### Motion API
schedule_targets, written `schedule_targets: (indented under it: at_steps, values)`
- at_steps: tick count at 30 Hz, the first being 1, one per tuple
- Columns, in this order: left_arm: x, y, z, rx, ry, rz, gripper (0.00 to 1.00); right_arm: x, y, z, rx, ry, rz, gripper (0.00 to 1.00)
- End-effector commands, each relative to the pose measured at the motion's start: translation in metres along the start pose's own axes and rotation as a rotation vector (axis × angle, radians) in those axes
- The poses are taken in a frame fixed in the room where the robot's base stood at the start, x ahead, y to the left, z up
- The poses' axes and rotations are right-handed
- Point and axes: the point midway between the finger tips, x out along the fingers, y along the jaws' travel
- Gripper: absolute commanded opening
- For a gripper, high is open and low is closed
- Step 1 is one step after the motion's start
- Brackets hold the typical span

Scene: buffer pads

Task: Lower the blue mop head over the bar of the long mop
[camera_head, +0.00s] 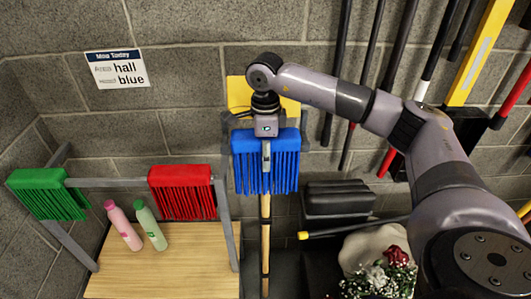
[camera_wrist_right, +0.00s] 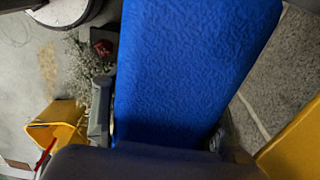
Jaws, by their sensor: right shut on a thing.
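The blue mop head (camera_head: 280,165) hangs level with its strands down, in front of the wall in the head view. My right gripper (camera_head: 266,132) is shut on its top from above. In the right wrist view the blue mop head (camera_wrist_right: 190,70) fills the middle, close to the camera. The long mop's wooden handle (camera_head: 265,235) stands upright directly below the mop head. The long mop's bar is hidden, so I cannot tell whether the mop head is around it or above it. My left gripper is not in view.
A green mop head (camera_head: 45,192) and a red mop head (camera_head: 182,190) hang on a grey rail at left, above a wooden top (camera_head: 165,270) with two bottles. A sign (camera_head: 117,68) on the wall reads "hall" and "blue". Dark boxes and flowers (camera_head: 375,275) stand at right.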

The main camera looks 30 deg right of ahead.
Motion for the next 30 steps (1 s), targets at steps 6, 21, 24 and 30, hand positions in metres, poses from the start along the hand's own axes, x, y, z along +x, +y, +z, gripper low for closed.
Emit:
schedule_targets:
  at_steps: [6, 21, 24, 30]
  values:
    - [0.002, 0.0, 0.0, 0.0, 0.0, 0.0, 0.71, 0.002, 0.0, 0.0, 0.0, -0.001, -0.001, 0.14]
    - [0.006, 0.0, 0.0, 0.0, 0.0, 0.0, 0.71, 0.009, 0.001, 0.0, -0.001, 0.003, 0.001, 0.15]
    - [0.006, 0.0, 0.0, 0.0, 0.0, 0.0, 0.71, 0.01, 0.001, -0.001, -0.001, 0.004, 0.002, 0.55]
    - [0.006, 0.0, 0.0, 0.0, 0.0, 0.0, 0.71, 0.009, 0.001, -0.001, -0.001, 0.003, 0.003, 0.68]
